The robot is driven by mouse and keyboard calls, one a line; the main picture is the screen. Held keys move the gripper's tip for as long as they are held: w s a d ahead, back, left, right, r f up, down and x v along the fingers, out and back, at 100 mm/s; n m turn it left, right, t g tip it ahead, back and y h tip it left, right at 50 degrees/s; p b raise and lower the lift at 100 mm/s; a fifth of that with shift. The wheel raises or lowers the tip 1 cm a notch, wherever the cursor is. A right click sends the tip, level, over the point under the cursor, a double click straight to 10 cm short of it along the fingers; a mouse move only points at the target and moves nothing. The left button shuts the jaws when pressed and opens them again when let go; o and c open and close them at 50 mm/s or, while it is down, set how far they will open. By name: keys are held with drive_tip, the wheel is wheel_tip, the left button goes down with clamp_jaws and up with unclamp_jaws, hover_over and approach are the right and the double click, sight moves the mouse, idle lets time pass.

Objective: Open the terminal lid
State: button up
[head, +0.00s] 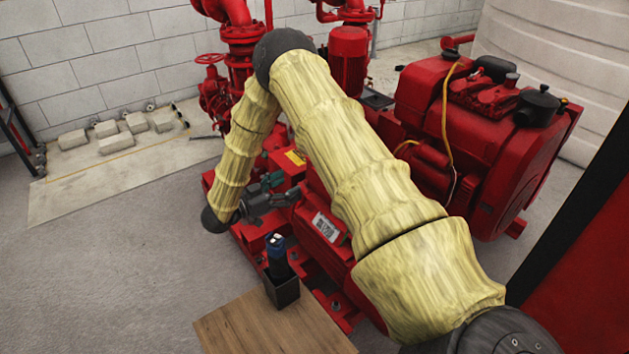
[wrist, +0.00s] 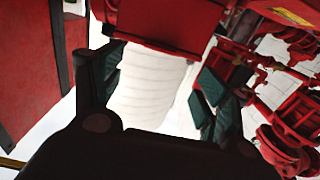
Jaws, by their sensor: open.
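A red box with a white label (head: 325,228), seemingly the terminal box, is on the red pumpset under my arm in the head view. My arm covers part of it, and I cannot make out the lid's edge or hinge. My gripper (head: 278,190) is just left of and above this box, fingers pointing right. In the wrist view my gripper (wrist: 155,82) has its fingers wide apart with nothing between them. A red block with a dark lower edge (wrist: 168,22) is beyond the fingertips; I cannot tell whether it is the terminal box.
A wooden table (head: 255,325) is at the front, with a dark holder (head: 282,292) and a blue-black tool (head: 276,250) in it. A red engine (head: 480,130) is at the right. Red pipes and valves (head: 235,60) are behind.

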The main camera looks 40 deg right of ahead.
drive_tip(key=s+d, duration=0.1)
drive_tip(key=d, duration=0.9)
drive_tip(key=shift+d, duration=0.4)
drive_tip(key=shift+s, duration=0.1)
drive_tip(key=shift+a, duration=0.1)
drive_tip(key=c, duration=1.3)
clamp_jaws()
